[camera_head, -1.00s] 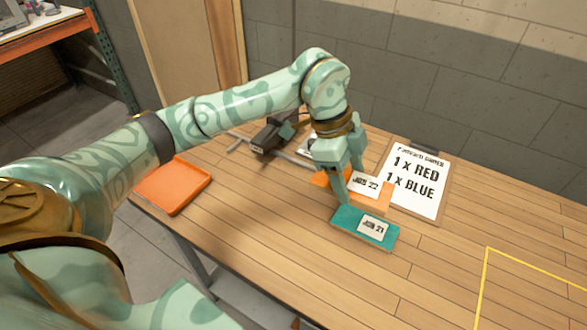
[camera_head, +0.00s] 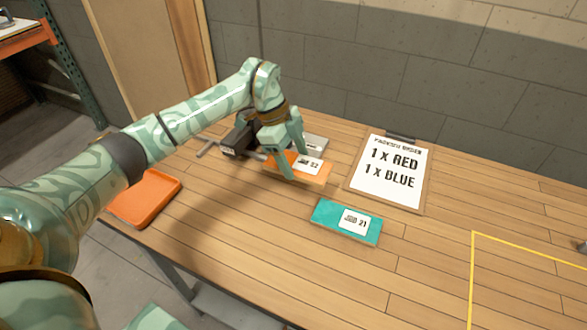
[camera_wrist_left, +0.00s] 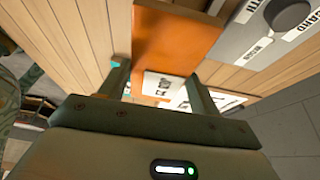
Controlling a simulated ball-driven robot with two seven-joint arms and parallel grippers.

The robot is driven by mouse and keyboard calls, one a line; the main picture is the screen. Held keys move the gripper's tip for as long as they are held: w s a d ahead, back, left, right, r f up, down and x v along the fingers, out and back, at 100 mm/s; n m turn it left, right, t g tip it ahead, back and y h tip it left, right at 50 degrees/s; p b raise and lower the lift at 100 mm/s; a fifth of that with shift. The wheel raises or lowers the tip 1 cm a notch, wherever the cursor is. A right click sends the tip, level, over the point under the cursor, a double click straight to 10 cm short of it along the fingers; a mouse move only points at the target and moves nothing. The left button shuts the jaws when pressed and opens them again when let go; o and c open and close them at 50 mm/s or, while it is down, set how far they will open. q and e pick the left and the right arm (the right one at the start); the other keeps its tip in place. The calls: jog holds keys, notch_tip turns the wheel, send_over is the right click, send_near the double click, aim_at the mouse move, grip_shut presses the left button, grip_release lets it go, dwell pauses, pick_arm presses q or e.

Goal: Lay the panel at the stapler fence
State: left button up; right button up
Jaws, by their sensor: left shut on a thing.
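My left gripper (camera_head: 292,160) is shut on the orange panel (camera_head: 312,176), which has a white label reading 22. One finger is on the near side of the panel, and the far finger is partly hidden. The orange panel also shows between the fingers in the left wrist view (camera_wrist_left: 172,45). I cannot tell whether it touches the table. The dark stapler (camera_head: 238,138) is just left of the panel, with a thin metal rail (camera_head: 256,156) at its foot that is partly hidden. My right gripper is not in view.
A teal panel labelled JOB 21 (camera_head: 328,217) lies in front of the orange one. A grey block (camera_head: 316,144) is behind the gripper. A clipboard (camera_head: 428,190) with an order sheet lies to the right. An orange tray (camera_head: 147,200) is at left. The yellow-outlined area at right looks clear.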

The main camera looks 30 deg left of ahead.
aim_at(289, 159)
pick_arm(q)
jog(key=shift+w+a+f, duration=0.15)
jog(key=shift+w+f, duration=0.05)
jog(key=shift+f, duration=0.1)
notch_tip(289, 159, down, 4)
jog(key=shift+w+a+r+b, duration=0.15)
jog(key=shift+r+b, duration=0.1)
jog(key=shift+b, duration=0.5)
jog(key=shift+r, duration=0.1)
jog(key=shift+f, duration=0.6)
jog(key=o, duration=1.1)
